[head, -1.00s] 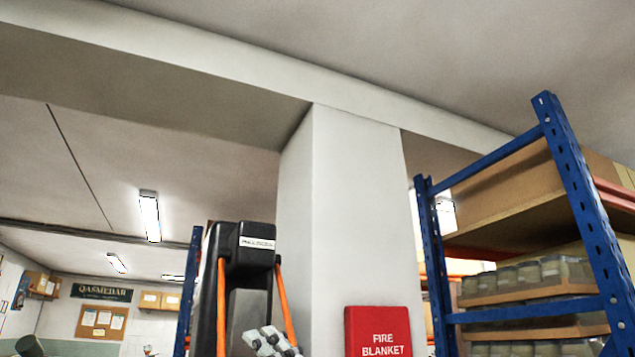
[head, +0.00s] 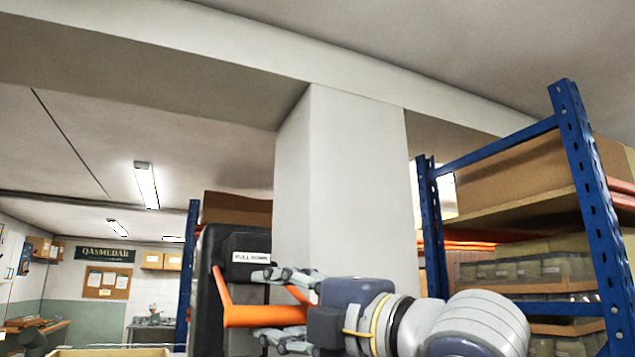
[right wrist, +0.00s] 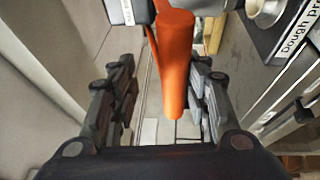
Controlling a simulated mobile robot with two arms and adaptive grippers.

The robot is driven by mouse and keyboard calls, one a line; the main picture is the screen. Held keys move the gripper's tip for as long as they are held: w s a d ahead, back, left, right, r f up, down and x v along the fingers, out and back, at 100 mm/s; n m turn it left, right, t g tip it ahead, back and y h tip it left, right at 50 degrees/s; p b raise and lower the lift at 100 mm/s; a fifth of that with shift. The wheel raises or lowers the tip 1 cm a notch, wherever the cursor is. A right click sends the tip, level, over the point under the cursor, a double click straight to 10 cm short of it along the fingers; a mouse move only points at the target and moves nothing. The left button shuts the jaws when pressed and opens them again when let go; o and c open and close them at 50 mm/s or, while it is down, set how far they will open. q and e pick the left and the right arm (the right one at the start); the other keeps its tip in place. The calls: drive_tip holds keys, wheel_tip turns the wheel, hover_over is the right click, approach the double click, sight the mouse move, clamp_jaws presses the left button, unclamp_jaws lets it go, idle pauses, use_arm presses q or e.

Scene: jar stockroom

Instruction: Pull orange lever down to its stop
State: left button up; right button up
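The orange lever (head: 265,315) has a thick crossbar and thin side arms, in front of a black housing (head: 212,290) labelled "PULL DOWN". My right gripper (head: 278,310) reaches in from the right, with one finger above the crossbar and the other below it. In the right wrist view, the orange bar (right wrist: 174,65) lies between the fingers. A gap shows on its left, and the right finger is close to it; contact is unclear. The right gripper is open around the bar. The lever's pivot and stop cannot be made out. My left gripper is not in view.
A white pillar (head: 355,190) stands right behind the housing. Blue racking (head: 588,190) with jars and boxes is at the right. A bench (head: 35,330) and a notice board (head: 107,283) are at the far left. A labelled dark surface (right wrist: 280,30) shows in the wrist view.

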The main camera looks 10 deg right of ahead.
drive_tip(key=r+g+p, duration=0.1)
drive_tip(key=r+p, duration=0.2)
drive_tip(key=r+m+g+h+p, duration=0.1)
drive_tip(key=r+p, duration=0.2)
drive_tip(key=p, duration=0.1)
drive_tip(key=r+h+p, duration=0.1)
drive_tip(key=r+p, duration=0.2)
drive_tip(key=p, duration=0.1)
drive_tip(key=shift+s+r+g, duration=0.1)
drive_tip(key=shift+s+g, duration=0.15)
drive_tip(key=shift+g, duration=0.15)
drive_tip(key=b+v, duration=0.3)
drive_tip(key=v, duration=0.3)
drive_tip(key=shift+s+d+m+h, duration=0.15)
drive_tip(key=shift+s+m+h, duration=0.05)
drive_tip(key=shift+m+h, duration=0.1)
